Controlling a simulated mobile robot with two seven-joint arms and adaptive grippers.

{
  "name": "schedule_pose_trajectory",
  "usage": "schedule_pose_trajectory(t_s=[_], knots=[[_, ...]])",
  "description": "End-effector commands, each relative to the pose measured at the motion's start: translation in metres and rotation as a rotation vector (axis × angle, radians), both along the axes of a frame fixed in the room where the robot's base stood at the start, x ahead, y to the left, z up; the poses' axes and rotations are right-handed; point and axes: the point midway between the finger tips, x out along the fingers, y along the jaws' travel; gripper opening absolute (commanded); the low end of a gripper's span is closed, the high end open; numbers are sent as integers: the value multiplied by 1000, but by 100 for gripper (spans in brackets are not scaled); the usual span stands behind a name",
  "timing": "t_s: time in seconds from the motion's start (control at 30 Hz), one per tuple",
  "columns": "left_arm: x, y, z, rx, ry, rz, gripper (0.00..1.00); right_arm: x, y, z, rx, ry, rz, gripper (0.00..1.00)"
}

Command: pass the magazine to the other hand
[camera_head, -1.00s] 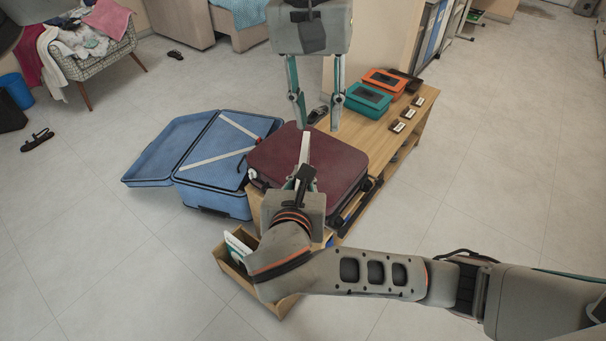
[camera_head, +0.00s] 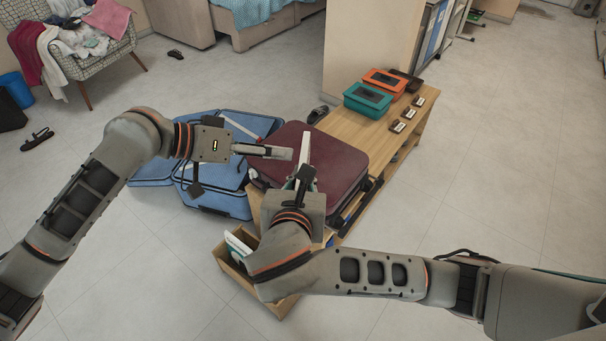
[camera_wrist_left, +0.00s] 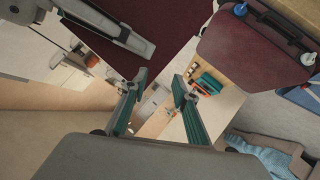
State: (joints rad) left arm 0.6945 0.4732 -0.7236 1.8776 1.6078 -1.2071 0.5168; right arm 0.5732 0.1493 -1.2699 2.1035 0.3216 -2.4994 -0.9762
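The magazine (camera_head: 305,148) shows almost edge-on in the head view, as a thin pale strip rising from my right gripper (camera_head: 304,176). In the left wrist view the magazine (camera_wrist_left: 165,22) is a dark red panel at the top, with a grey finger of my right gripper (camera_wrist_left: 112,30) lying along it. My right gripper is shut on it. My left gripper (camera_head: 288,152) points right, its tips close to the magazine in the head view. In the left wrist view its two fingers (camera_wrist_left: 160,76) are apart with nothing between them; whether they touch the magazine is unclear.
A maroon suitcase (camera_head: 335,160) lies on a wooden bench (camera_head: 390,135) below my grippers. An open blue suitcase (camera_head: 225,200) is left of it. A small wooden box (camera_head: 272,300) stands in front. Teal (camera_head: 368,100) and orange (camera_head: 384,82) boxes sit at the bench's far end.

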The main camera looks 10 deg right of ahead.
Motion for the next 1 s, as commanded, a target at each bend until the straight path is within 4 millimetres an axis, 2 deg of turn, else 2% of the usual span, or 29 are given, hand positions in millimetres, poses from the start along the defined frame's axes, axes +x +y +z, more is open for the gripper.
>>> schedule_pose_trajectory(t_s=[0.03,0.23,0.47,0.67,0.8,1.0], knots=[[-2,-2,-19,-19,-3,33,29,0,0,1,0,-2,0,0],[2,11,-85,-43,-70,200,29,0,0,1,0,-2,-1,0],[-16,49,-164,10,-152,393,29,0,0,1,0,-2,0,0],[-57,98,-232,134,-227,534,29,0,0,1,0,-2,0,0],[-98,134,-272,251,-278,599,29,0,0,1,0,-2,0,0],[-158,177,-310,419,-336,628,29,0,0,1,0,-2,-1,0]])
